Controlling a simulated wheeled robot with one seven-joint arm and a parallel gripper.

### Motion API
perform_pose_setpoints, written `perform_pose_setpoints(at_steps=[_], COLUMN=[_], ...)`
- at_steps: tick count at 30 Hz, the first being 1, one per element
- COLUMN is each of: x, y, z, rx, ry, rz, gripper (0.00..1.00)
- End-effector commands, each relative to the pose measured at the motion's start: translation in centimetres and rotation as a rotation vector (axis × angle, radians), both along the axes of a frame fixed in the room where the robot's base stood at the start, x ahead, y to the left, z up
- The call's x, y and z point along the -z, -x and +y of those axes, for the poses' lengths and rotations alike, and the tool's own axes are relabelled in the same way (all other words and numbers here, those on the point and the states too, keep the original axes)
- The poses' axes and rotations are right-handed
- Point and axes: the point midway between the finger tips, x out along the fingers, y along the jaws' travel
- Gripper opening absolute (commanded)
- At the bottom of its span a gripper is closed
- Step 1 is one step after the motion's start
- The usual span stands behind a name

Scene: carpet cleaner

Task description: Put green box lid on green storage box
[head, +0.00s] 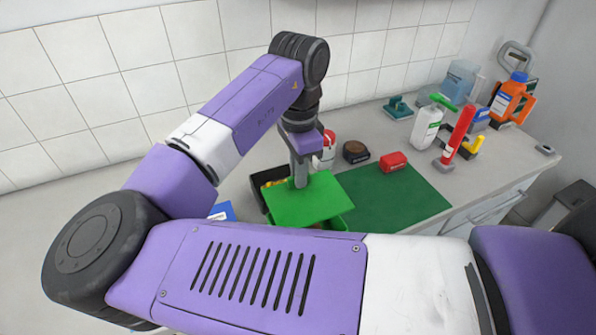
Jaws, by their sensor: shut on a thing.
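The green box lid (303,205) is a flat bright green panel near the middle of the head view. My gripper (299,180) points down and is shut on the lid, meeting it near its back edge. The green storage box (342,221) shows only in part, as a green edge below and to the right of the lid. The lid is over the box, but I cannot tell whether they touch. The lid hides most of the box's inside, and my arm hides its front.
A dark green mat (390,205) lies right of the box, with a red box (393,161) and a dark round tin (356,151) behind it. A black bin (262,181) stands just behind the lid. Bottles, including an orange one (508,97), stand at the back right.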

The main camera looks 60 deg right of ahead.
Motion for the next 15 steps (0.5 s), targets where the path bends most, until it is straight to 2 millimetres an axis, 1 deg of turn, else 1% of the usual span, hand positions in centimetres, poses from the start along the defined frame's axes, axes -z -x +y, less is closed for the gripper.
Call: perform_pose_setpoints(at_steps=[2, 3, 15], x=[-0.2, 0.4, 4.0], y=[0.0, 0.0, 0.0], z=[0.0, 0.0, 0.0], rx=[-0.001, -0.001, -0.001], ry=[0.001, 0.000, 0.000], rz=[0.002, 0.002, 0.001], gripper=[0.00, 0.00, 0.00])
